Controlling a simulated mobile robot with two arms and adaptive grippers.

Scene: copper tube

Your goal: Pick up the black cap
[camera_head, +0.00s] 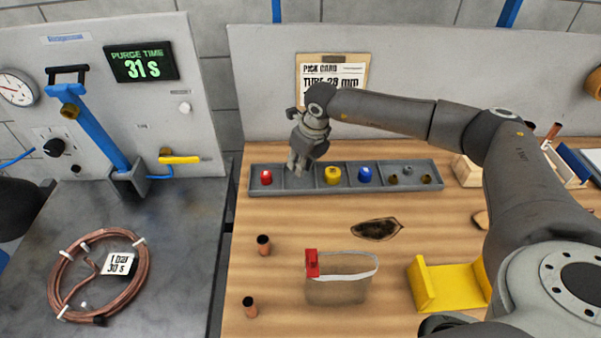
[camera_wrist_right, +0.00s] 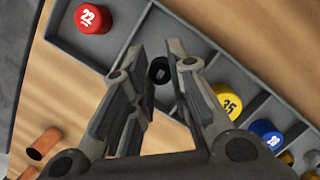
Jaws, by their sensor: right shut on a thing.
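The black cap (camera_wrist_right: 159,70) shows in the wrist view between the fingertips of my right gripper (camera_wrist_right: 160,62), which is shut on it. In the head view the right gripper (camera_head: 298,164) points down into the second compartment from the left of the grey tray (camera_head: 408,167), and its fingers hide the cap. I cannot tell whether the cap still touches the tray floor. A red cap (camera_head: 266,177) sits in the compartment to the left. A yellow cap (camera_head: 333,175) and a blue cap (camera_head: 365,174) sit to the right. My left gripper is not in view.
Small brass-coloured fittings (camera_head: 424,179) lie in the tray's right end. On the wooden table are copper pieces (camera_head: 263,245), a bag with a red clip (camera_head: 338,285) and a yellow holder (camera_head: 455,284). A copper coil (camera_head: 145,262) lies on the left bench.

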